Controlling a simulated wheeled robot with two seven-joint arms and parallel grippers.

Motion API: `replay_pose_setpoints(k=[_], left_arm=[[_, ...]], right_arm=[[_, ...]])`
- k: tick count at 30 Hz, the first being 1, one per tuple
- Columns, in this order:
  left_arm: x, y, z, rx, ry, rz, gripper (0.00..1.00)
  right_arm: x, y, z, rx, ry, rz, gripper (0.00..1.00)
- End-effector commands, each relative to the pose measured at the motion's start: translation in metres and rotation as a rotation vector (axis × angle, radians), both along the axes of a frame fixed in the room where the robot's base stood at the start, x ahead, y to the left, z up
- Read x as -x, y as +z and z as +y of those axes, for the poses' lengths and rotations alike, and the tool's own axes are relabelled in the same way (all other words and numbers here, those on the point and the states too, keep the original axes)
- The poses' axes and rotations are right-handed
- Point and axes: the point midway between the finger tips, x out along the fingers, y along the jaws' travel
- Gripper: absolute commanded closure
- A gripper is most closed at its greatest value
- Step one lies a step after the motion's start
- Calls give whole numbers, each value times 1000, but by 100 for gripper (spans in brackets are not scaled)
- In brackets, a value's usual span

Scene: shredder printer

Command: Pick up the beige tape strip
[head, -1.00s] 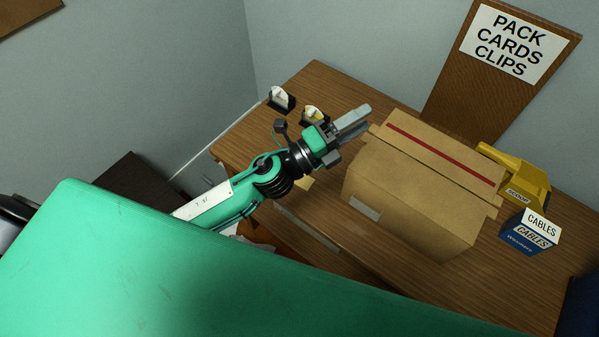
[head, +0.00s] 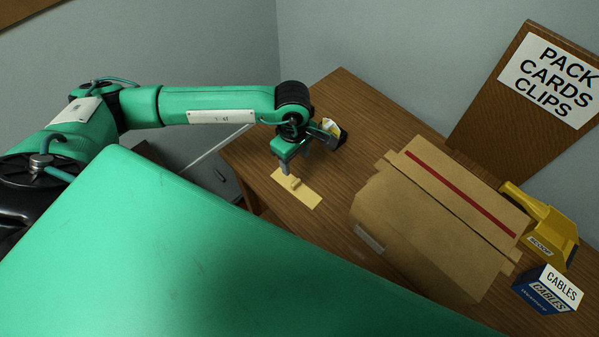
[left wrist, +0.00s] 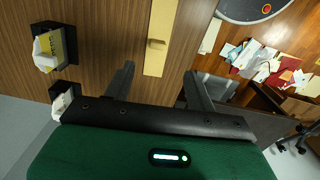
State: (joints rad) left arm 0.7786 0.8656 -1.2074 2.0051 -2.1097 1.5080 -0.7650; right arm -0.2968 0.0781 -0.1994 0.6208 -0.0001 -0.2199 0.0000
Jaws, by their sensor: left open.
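The beige tape strip (head: 307,195) lies flat on the wooden desk, left of the cardboard box, with a small raised tab on it. It also shows in the left wrist view (left wrist: 162,22), running up from between my fingers to the top edge. My left gripper (head: 287,167) points down over the strip's far left end in the head view. In the left wrist view the two fingers (left wrist: 160,72) are apart, with nothing between them, and the strip's near end lies between them in the picture. How high the fingertips are is hard to tell. My right gripper is not in view.
A closed cardboard box (head: 420,235) with a red stripe stands right of the strip. Small black holders (left wrist: 55,48) with cards stand near the gripper. Papers (left wrist: 265,62) lie scattered beyond the desk edge.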

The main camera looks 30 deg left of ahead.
Motion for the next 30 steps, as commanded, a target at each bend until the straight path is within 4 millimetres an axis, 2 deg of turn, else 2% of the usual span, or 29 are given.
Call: replay_pose_setpoints(k=[5,12,15,23,30], left_arm=[[-2,-15,8,-34,-1,1,44],[-1,-62,7,-31,-1,1,44],[-1,-76,7,-30,-2,1,44],[-3,-92,6,-31,-1,-2,44],[-4,-124,3,-30,-1,0,44]], right_arm=[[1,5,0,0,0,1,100],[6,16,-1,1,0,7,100],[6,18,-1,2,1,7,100],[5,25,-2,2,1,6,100],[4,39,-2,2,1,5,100]])
